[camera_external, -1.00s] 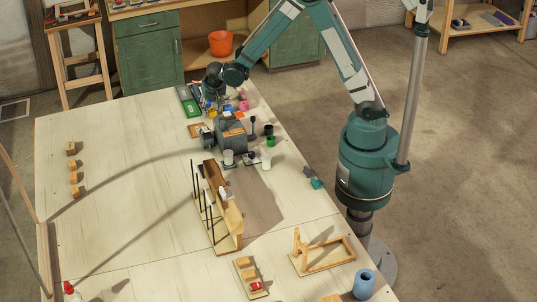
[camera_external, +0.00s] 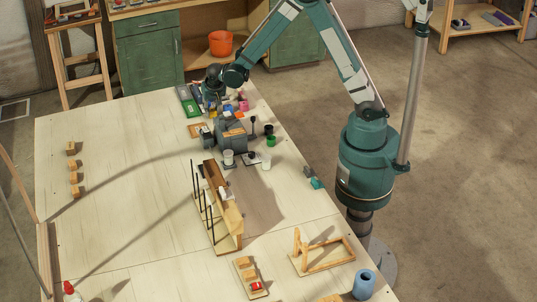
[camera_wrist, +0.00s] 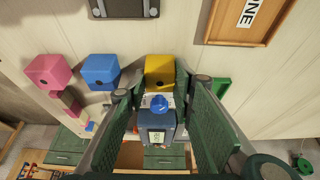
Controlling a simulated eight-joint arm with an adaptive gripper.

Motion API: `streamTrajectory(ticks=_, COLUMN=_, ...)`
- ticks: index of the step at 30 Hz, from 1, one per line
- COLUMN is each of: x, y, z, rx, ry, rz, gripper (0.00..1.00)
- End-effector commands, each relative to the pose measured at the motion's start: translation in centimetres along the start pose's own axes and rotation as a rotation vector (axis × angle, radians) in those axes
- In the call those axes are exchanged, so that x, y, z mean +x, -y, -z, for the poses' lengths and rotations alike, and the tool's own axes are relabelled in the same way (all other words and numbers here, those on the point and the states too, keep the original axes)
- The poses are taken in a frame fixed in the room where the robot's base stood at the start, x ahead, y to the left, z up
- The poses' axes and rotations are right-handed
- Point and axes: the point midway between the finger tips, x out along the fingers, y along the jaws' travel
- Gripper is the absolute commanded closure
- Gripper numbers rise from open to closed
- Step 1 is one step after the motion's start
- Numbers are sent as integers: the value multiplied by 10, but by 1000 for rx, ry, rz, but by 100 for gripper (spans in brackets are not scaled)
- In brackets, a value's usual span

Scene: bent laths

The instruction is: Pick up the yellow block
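The yellow block (camera_wrist: 160,72) has a dark hole in its front face and shows just beyond my fingertips in the wrist view. My gripper (camera_wrist: 158,92) is open, with green finger pads spread left and right. The right fingertip appears close to the block's right edge; I cannot tell whether it touches. Nothing is held between the fingers. In the external view my gripper (camera_external: 212,98) is low over the far end of the table, and the block is mostly hidden there.
A blue block (camera_wrist: 101,71) and a pink block (camera_wrist: 47,72) stand left of the yellow one. A blue-grey device with a blue knob (camera_wrist: 160,128) shows between the fingers. A wooden-framed sign (camera_wrist: 245,20) lies upper right. The table's left half (camera_external: 110,130) is mostly clear.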

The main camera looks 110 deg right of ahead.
Motion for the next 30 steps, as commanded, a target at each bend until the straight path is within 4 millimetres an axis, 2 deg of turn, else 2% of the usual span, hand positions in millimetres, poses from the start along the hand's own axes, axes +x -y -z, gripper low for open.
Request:
streamTrajectory(ticks=11, x=-2, y=0, z=1, rx=0, ry=0, rz=0, gripper=87)
streamTrajectory(ticks=17, x=-10, y=0, z=4, rx=0, ry=0, rz=0, gripper=87)
streamTrajectory(ticks=30, x=-59, y=0, z=24, rx=0, ry=0, rz=0, gripper=87)
